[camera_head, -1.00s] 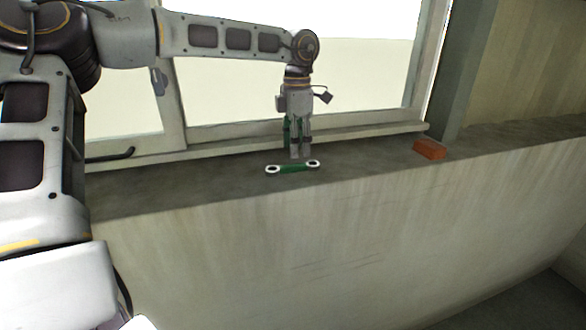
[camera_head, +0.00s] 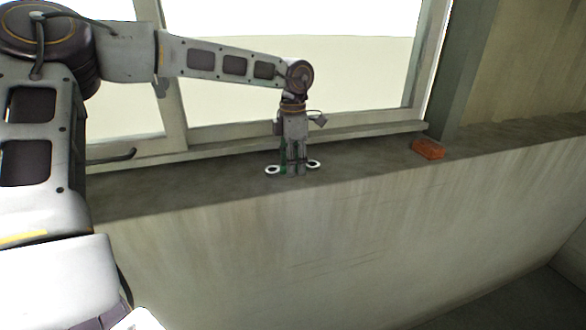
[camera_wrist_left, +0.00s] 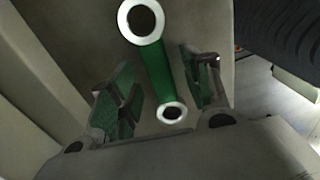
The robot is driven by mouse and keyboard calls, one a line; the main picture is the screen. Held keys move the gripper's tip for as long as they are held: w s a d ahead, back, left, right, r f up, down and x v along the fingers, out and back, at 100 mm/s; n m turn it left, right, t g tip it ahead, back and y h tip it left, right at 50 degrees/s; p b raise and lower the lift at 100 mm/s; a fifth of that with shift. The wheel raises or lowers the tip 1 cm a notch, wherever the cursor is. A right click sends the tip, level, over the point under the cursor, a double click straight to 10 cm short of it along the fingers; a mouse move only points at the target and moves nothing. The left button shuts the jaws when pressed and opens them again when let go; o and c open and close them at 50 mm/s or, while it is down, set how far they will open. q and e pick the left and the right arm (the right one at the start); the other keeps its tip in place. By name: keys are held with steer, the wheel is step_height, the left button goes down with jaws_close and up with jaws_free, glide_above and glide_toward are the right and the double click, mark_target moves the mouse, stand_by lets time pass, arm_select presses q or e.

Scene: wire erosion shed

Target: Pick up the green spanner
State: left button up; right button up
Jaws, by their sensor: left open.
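The green spanner (camera_head: 276,171) lies flat on the concrete ledge, with a white ring at each end. In the head view its green middle is mostly hidden by my left gripper (camera_head: 296,171), which points straight down over it. In the left wrist view the spanner (camera_wrist_left: 160,65) runs between the two green-padded fingers of the left gripper (camera_wrist_left: 160,92). The fingers are open, one on each side of the spanner, with a gap to it on both sides. My right gripper is not in view.
The ledge (camera_head: 200,184) is narrow and drops off at its front edge. A window frame (camera_head: 350,133) stands close behind the gripper. An orange-red brick-like block (camera_head: 427,149) lies on the ledge to the right. The ledge between block and spanner is clear.

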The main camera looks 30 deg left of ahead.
arm_select(q)
steer(key=shift+c, duration=0.5)
jaws_close()
steer(key=shift+w+r, duration=0.1)
steer(key=shift+r, duration=0.15)
steer(key=shift+r+b, duration=0.65)
steer(key=shift+r, duration=0.85)
steer(key=s+a+b, duration=0.1)
steer(key=s+a, duration=0.1)
steer(key=s+a+b, duration=0.1)
steer(key=s+a, duration=0.1)
steer(key=s, duration=0.1)
steer(key=s+a+b, duration=0.1)
steer(key=s+a, duration=0.2)
steer(key=shift+s, duration=0.1)
steer(key=shift+s+a+b, duration=0.6)
steer(key=shift+s+a, duration=0.5)
steer(key=shift+s, duration=0.25)
steer(key=shift+s+a+b, duration=0.6)
steer(key=shift+s+a, duration=0.5)
steer(key=shift+s, duration=0.25)
steer(key=shift+s+a, duration=0.1)
